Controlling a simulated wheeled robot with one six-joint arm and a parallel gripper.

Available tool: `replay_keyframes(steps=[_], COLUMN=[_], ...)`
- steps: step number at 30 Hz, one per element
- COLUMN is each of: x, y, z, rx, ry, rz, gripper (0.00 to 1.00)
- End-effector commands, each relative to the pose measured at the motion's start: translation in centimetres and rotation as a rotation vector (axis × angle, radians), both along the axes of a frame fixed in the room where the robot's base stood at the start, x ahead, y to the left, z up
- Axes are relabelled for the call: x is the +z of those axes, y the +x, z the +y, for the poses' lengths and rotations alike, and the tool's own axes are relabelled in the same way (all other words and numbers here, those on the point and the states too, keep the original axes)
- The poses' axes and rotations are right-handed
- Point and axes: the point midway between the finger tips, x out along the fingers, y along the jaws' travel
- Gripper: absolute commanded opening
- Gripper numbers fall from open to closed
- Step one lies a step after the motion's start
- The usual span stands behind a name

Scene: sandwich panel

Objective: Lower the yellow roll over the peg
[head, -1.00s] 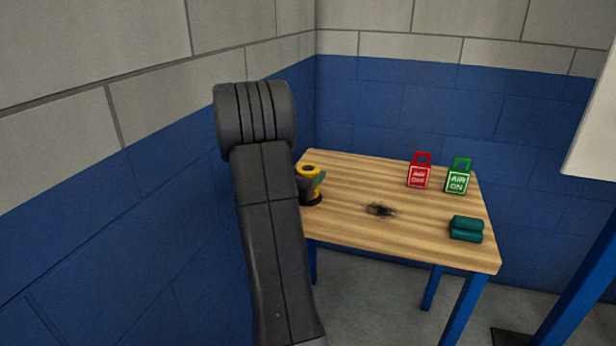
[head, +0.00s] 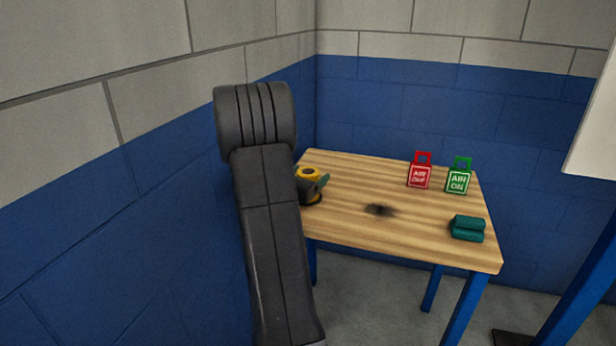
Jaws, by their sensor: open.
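The yellow roll (head: 308,173) is at the left end of the wooden table, partly behind my arm. Its dark centre hole faces up. It sits low over a dark round base (head: 314,200); the peg itself is not visible, so I cannot tell how far the roll is down on it. My gripper (head: 311,186) is mostly hidden by my arm. One dark green finger shows at the right of the roll, angled away from it. The gripper is open around the roll.
On the wooden table (head: 345,232) stand a red AIR OFF tag (head: 420,178) and a green AIR ON tag (head: 459,181) at the back right. A teal block (head: 467,229) lies at the right. A dark smudge (head: 380,210) marks the middle. Blue and grey walls close off the left and back.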

Motion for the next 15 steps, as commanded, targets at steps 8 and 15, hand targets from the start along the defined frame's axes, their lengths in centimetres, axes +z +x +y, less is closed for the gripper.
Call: replay_keyframes(steps=[8,15], x=[0.0,0.0], y=[-1.6,-6.3], z=[1.0,3.8], rx=[0.002,0.005], ry=[0.000,0.000], rz=[0.000,0.000], gripper=[0.86,0.86])
